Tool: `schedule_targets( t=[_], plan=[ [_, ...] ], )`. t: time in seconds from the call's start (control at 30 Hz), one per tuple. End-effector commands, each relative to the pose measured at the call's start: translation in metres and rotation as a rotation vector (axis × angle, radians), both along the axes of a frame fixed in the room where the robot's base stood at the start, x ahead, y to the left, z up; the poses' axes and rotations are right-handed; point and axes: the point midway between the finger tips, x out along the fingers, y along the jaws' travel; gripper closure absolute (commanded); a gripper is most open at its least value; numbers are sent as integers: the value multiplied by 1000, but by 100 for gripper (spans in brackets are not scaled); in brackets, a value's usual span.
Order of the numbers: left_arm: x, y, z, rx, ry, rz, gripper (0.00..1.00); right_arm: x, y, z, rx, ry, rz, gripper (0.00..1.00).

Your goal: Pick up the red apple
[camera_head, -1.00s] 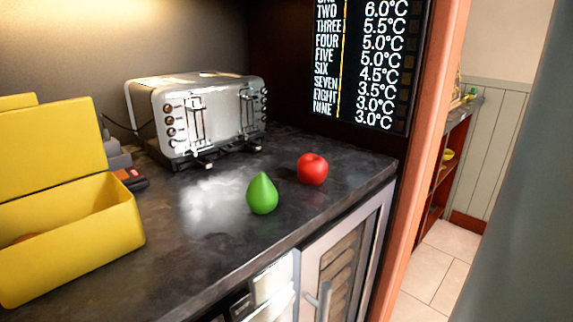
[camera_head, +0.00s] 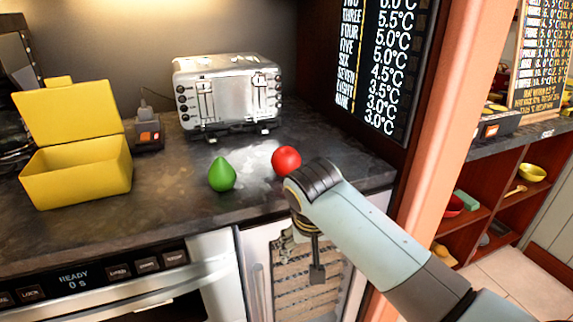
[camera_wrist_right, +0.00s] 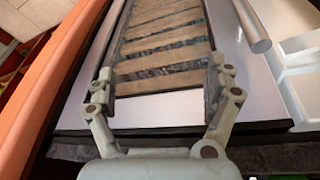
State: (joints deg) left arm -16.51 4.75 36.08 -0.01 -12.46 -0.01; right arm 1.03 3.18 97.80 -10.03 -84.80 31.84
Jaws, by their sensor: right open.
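The red apple (camera_head: 286,161) sits on the dark countertop (camera_head: 165,205), to the right of a green pear (camera_head: 222,174). My right arm comes in from the lower right of the head view. Its wrist is just right of and in front of the apple, covering a little of the apple's lower right side. My right gripper (camera_head: 317,272) hangs below the counter's front edge, in front of a wine-cooler door. In the right wrist view the gripper (camera_wrist_right: 160,85) is open, with nothing between its fingers. My left gripper is not in view.
A silver toaster (camera_head: 228,92) stands at the back of the counter. An open yellow box (camera_head: 80,172) is at the left. A wooden post (camera_head: 432,130) rises at the counter's right end. The counter in front of the pear is clear.

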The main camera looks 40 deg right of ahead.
Motion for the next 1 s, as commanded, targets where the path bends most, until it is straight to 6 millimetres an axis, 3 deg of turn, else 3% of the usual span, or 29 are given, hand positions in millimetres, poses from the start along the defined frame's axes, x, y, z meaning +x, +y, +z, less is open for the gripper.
schedule_targets(
  t=[0.03, 0.23, 0.43, 0.8, 0.87, 1.0],
  plan=[
    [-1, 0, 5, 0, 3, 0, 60, 6, 0, 28, 0, -20, -31, 14],
    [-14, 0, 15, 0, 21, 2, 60, 18, -1, 117, 15, -78, -188, 14],
    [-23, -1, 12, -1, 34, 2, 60, 62, -4, 141, 27, -107, -378, 14],
    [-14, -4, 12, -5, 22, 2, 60, 131, -6, 197, 45, -174, -685, 14],
    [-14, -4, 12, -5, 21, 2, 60, 136, -7, 199, 45, -178, -709, 14],
    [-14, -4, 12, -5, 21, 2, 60, 141, -15, 182, 42, -179, -723, 14]
  ],
)
